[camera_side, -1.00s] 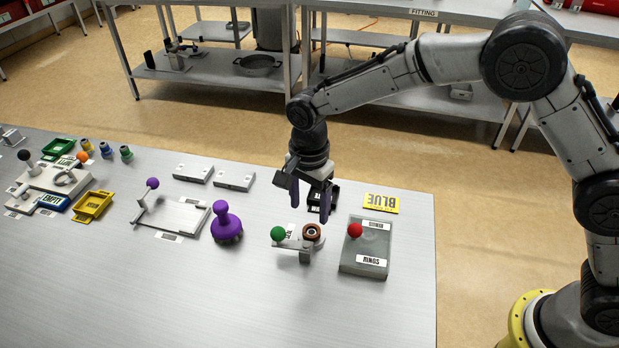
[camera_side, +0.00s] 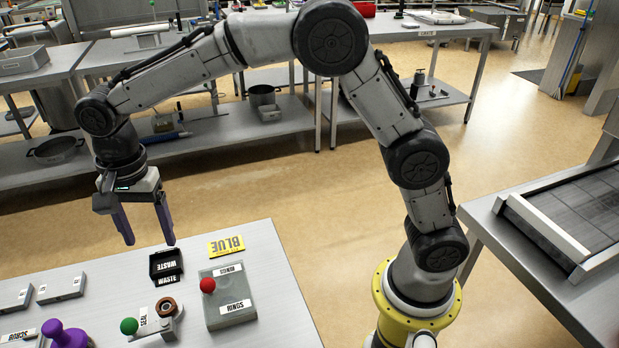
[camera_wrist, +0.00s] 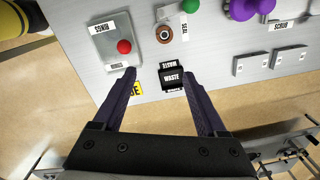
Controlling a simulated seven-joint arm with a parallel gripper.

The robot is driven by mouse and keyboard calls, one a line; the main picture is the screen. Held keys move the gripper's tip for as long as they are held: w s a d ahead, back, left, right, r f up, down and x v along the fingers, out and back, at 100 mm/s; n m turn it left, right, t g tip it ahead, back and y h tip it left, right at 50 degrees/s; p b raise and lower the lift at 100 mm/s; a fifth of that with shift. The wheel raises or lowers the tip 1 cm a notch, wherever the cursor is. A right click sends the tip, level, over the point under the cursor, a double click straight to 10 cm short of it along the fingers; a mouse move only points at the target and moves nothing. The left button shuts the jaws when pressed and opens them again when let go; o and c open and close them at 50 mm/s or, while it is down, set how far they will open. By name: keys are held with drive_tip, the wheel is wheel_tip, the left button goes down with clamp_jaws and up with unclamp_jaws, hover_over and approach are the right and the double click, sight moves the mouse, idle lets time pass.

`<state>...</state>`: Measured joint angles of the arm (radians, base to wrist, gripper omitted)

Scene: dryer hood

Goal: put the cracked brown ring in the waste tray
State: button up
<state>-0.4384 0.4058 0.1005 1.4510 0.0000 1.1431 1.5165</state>
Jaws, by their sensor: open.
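A brown ring (camera_side: 166,306) sits on a small grey stand labelled SEAL (camera_side: 153,326), beside its green knob (camera_side: 129,326). In the wrist view the ring (camera_wrist: 164,34) shows a dark centre; I cannot make out a crack. The black waste tray (camera_side: 166,280), labelled WASTE, lies just behind the stand near the table's far edge; it also shows in the wrist view (camera_wrist: 172,77). I see no ring in it. My gripper (camera_side: 150,243) is open and empty, with purple fingers pointing down, raised above the table's far edge. The wrist view shows its fingers (camera_wrist: 158,69) apart.
A grey RINGS box (camera_side: 228,311) with a red knob (camera_side: 207,285) stands right of the stand. A purple knobbed piece (camera_side: 66,336) and flat grey blocks (camera_side: 60,287) are to the left.

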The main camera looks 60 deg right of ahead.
drive_tip(key=s+d+r+n+t, duration=0.3)
drive_tip(key=s+d+r+n, duration=0.45)
drive_tip(key=s+d, duration=0.6)
drive_tip(key=s+d+f+n+t, duration=0.1)
drive_tip(key=s+d+n, duration=0.3)
drive_tip(key=s, duration=0.8)
drive_tip(key=shift+s+d+f+t, duration=0.15)
drive_tip(key=shift+s+d+t, duration=0.35)
drive_tip(key=shift+d, duration=0.75)
drive_tip(key=shift+o, duration=0.5)
drive_tip(key=shift+s+d+f+n, duration=0.15)
drive_tip(key=shift+f+n, duration=0.1)
drive_tip(key=shift+n, duration=0.2)
